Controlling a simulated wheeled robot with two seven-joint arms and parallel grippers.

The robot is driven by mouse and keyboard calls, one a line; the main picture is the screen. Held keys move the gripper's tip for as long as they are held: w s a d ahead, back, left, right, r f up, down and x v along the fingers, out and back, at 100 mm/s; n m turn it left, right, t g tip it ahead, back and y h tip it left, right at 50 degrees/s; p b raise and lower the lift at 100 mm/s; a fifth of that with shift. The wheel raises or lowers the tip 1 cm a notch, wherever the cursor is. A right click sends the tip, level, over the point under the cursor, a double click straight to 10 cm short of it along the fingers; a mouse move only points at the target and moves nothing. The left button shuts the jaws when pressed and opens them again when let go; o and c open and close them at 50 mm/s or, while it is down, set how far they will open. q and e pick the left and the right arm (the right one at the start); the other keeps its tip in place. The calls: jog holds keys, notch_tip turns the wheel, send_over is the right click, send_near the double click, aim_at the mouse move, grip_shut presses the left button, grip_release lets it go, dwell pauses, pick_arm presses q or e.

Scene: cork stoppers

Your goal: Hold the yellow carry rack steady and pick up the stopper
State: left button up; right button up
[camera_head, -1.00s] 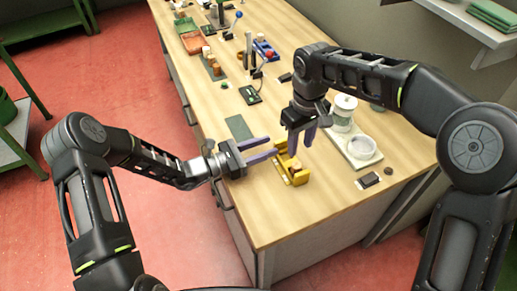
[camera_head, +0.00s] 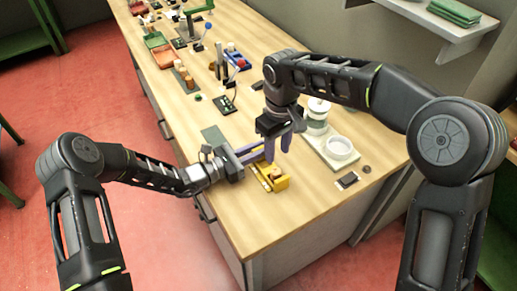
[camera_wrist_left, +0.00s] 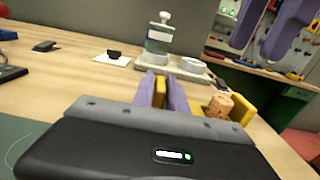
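The yellow carry rack (camera_head: 281,184) lies near the front edge of the bench; part of it shows in the left wrist view (camera_wrist_left: 244,106). A cork stopper (camera_head: 276,174) sits in it, tan and upright in the left wrist view (camera_wrist_left: 219,106). My left gripper (camera_head: 264,150) reaches in from the left. Its purple fingers (camera_wrist_left: 163,92) are close together with a yellow part of the rack between them. My right gripper (camera_head: 279,148) points down just above and behind the rack, its fingers apart and empty. It hangs above the stopper's level in the left wrist view (camera_wrist_left: 275,30).
A pale tray (camera_head: 333,160) with a white jar (camera_head: 317,117) and a round white dish (camera_head: 339,147) stands right of the rack. A dark pad (camera_head: 348,180) lies near the right edge. A grey-green mat (camera_head: 214,136) lies behind my left gripper.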

pick_arm(q)
grip_shut()
dwell(0.9)
